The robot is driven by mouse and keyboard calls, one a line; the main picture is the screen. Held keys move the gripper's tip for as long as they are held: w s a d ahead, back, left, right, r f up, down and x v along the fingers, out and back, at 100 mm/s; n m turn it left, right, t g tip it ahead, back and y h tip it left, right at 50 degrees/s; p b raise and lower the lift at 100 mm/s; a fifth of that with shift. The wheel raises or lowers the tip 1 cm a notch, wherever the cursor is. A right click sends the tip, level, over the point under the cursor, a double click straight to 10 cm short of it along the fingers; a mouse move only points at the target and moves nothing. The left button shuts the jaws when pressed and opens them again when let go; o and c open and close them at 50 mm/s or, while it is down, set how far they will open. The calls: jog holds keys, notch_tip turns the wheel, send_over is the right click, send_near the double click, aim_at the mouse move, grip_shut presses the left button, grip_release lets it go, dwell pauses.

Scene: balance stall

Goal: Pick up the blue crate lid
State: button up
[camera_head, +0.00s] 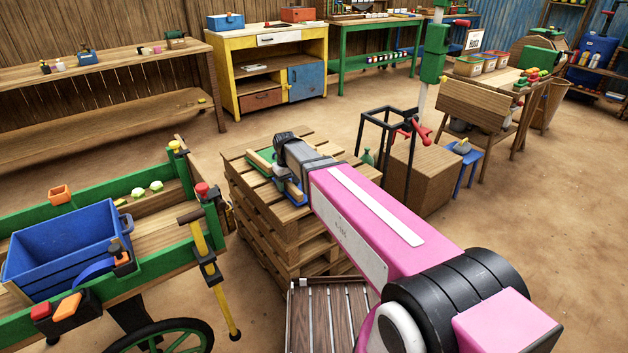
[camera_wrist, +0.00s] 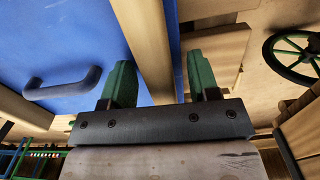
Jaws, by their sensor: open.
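The blue crate lid (camera_head: 294,192) lies on top of the wooden pallet stack (camera_head: 262,203), mostly hidden under the end of my arm in the head view. In the wrist view the blue lid (camera_wrist: 60,50) fills the upper left, with a dark curved handle (camera_wrist: 62,88) on it. A pale wooden batten (camera_wrist: 146,42) runs across the lid. My gripper (camera_wrist: 160,80) is open, its two green fingers on either side of the batten, with nothing clamped. Whether the fingers touch the batten or the lid cannot be told.
A green cart with a blue crate (camera_head: 70,248) stands at the left, close to the pallets. A black frame (camera_head: 392,130) and a wooden box (camera_head: 420,177) stand just right of the pallets. Open floor lies behind the stack and at the far right.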

grip_shut()
jog(key=shift+r, duration=0.15)
